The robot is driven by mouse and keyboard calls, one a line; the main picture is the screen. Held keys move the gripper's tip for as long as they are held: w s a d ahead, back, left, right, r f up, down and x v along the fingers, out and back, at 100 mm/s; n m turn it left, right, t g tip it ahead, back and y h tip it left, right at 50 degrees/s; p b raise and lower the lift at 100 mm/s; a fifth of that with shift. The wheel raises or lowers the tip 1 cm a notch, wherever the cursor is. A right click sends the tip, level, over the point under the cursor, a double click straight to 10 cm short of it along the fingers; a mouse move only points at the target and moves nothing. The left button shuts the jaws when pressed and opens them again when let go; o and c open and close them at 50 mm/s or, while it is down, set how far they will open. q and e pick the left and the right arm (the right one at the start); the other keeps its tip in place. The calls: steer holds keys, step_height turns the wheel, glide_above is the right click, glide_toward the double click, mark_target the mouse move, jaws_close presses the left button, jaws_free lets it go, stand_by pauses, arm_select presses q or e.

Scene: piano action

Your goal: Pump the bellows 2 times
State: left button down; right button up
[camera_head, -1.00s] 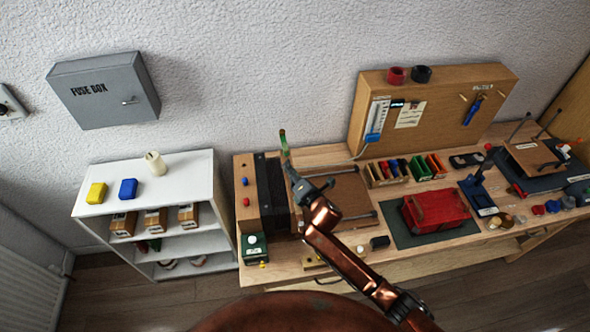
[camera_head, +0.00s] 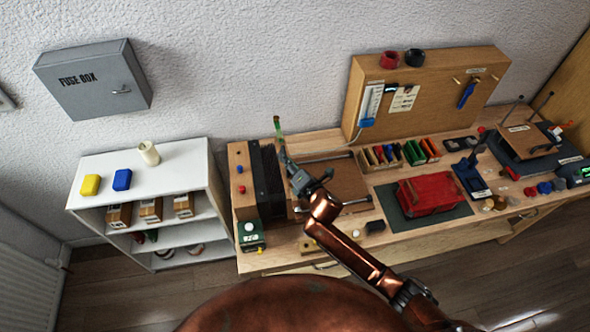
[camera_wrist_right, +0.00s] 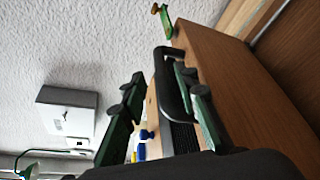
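The bellows stand at the left end of the workbench, with a wooden end block (camera_head: 241,190) and black pleats (camera_head: 266,182). The pleats also show in the right wrist view (camera_wrist_right: 184,137), beside a large wooden board (camera_wrist_right: 225,75) with a black bar handle (camera_wrist_right: 164,82). My right gripper (camera_head: 284,158) is above the right side of the pleats. In the right wrist view its green-sided fingers (camera_wrist_right: 160,98) are apart, and the handle lies between them, nearer the right finger. Whether they touch is unclear. My left gripper is out of view.
A red case (camera_head: 430,194) on a green mat and a rack of coloured cards (camera_head: 383,157) stand right of the bellows. A small green box (camera_head: 251,238) sits at the front left. A white shelf (camera_head: 190,172) stands to the left. A wooden panel (camera_head: 435,105) stands behind.

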steer(key=v, duration=0.9)
steer(key=shift+d, duration=0.15)
